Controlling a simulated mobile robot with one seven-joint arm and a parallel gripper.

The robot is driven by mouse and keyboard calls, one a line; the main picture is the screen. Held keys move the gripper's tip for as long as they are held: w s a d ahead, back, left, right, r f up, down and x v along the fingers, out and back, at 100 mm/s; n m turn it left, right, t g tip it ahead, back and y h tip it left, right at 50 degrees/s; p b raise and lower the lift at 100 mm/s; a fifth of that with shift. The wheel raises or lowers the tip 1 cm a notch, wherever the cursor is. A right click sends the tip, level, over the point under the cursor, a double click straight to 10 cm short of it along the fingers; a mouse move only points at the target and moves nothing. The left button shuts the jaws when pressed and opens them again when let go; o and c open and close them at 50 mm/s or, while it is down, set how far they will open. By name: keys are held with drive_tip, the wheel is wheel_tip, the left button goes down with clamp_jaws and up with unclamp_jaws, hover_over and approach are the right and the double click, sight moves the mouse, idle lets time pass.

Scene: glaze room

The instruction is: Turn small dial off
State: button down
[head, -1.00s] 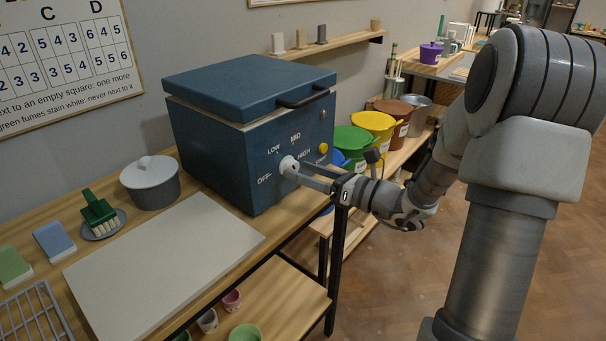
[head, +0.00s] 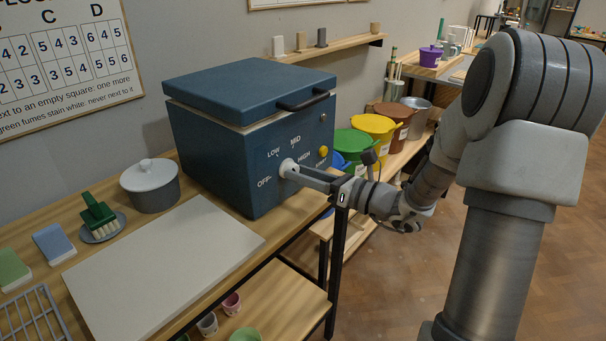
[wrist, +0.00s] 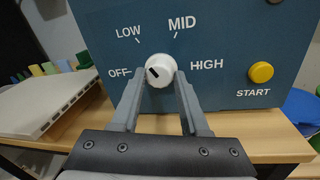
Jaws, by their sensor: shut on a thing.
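The small dial (wrist: 160,70) is a white round knob on the front of the blue kiln (head: 220,145), with OFF, LOW, MID and HIGH printed around it. In the wrist view my gripper (wrist: 159,88) has a finger on each side of the dial and is shut on it. The dial's dark mark sits on the left of its face, towards the OFF and LOW side; its exact setting is hard to tell. In the head view the fingers partly hide the dial.
A yellow START button (wrist: 261,72) is right of the dial. A pale board (head: 165,262) and a lidded grey pot (head: 150,190) stand on the wooden table left of the kiln. Coloured buckets (head: 373,125) stand on a bench to the right.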

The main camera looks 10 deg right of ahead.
drive_tip(key=n+b, duration=0.1)
drive_tip(key=n, duration=0.2)
drive_tip(key=shift+f, duration=0.1)
drive_tip(key=n+h+b, duration=0.1)
drive_tip(key=n+b, duration=0.2)
drive_tip(key=shift+g, duration=0.3)
drive_tip(key=n+b, duration=0.3)
drive_tip(key=b, duration=0.1)
drive_tip(key=shift+s+a+n+h, duration=0.1)
drive_tip(key=shift+n+h, duration=0.3)
drive_tip(key=shift+n+b, duration=0.5)
drive_tip(key=shift+b, duration=0.1)
drive_tip(key=shift+r, duration=0.2)
drive_tip(key=shift+c, duration=2.1)
unclamp_jaws()
